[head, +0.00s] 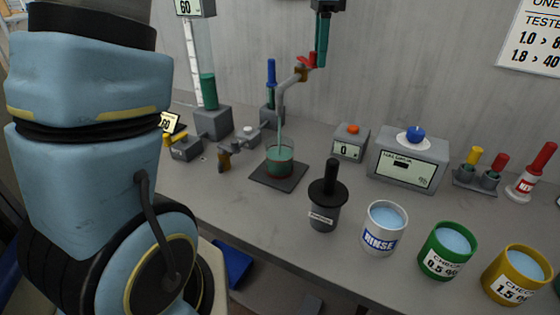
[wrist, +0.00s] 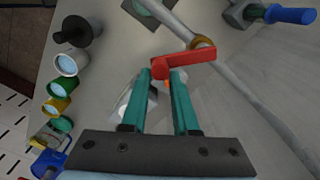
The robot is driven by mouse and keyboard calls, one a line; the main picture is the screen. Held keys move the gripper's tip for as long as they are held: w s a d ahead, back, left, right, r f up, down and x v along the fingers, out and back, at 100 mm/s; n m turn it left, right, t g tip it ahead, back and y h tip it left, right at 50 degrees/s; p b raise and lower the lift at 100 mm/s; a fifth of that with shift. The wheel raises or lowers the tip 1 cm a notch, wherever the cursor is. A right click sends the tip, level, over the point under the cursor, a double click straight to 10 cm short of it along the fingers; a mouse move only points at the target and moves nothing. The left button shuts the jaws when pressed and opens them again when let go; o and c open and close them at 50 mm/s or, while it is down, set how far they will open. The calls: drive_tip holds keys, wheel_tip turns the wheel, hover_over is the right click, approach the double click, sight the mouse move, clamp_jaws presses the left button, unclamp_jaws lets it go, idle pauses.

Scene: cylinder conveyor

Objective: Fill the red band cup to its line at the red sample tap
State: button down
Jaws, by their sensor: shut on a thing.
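The red sample tap's lever (head: 308,61) sits at the top of a grey curved spout (head: 281,95). My gripper (head: 319,60) comes down from above, shut on the red lever. In the wrist view its two teal fingers (wrist: 169,78) meet the end of the red lever (wrist: 188,62). A thin green stream (head: 280,136) runs from the spout into a clear cup (head: 280,160). The cup stands upright on a dark square pad (head: 262,176) and holds green liquid with a reddish band around it. I cannot tell the level against the line.
A black-handled plunger pot (head: 324,212), the rinse cup (head: 372,240) and green (head: 433,265) and yellow (head: 497,288) check cups stand to the right. A small box reading 0 (head: 345,152) and a display unit (head: 406,172) stand behind. A blue-handled valve (head: 271,75) is left of the spout.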

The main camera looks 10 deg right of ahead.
drive_tip(key=shift+w+a+r, duration=0.15)
drive_tip(key=shift+w+a, duration=0.1)
drive_tip(key=shift+w, duration=0.15)
drive_tip(key=shift+w+d+n+p, duration=0.55)
drive_tip(key=shift+n+p, duration=0.45)
drive_tip(key=shift+n, duration=0.45)
drive_tip(key=shift+w+d+n+p, duration=0.5)
drive_tip(key=shift+n+p, duration=0.45)
drive_tip(key=shift+n, duration=0.45)
drive_tip(key=shift+w+d+n+p, duration=0.55)
drive_tip(key=shift+n+p, duration=0.45)
drive_tip(key=shift+n, duration=0.45)
drive_tip(key=c, duration=1)
unclamp_jaws()
drive_tip(key=o, duration=1)
drive_tip(key=shift+s+d, duration=0.15)
drive_tip(key=shift+s, duration=0.05)
wheel_tip(320, 180, up, 9)
drive_tip(key=p, duration=0.5)
drive_tip(key=shift+p, duration=0.3)
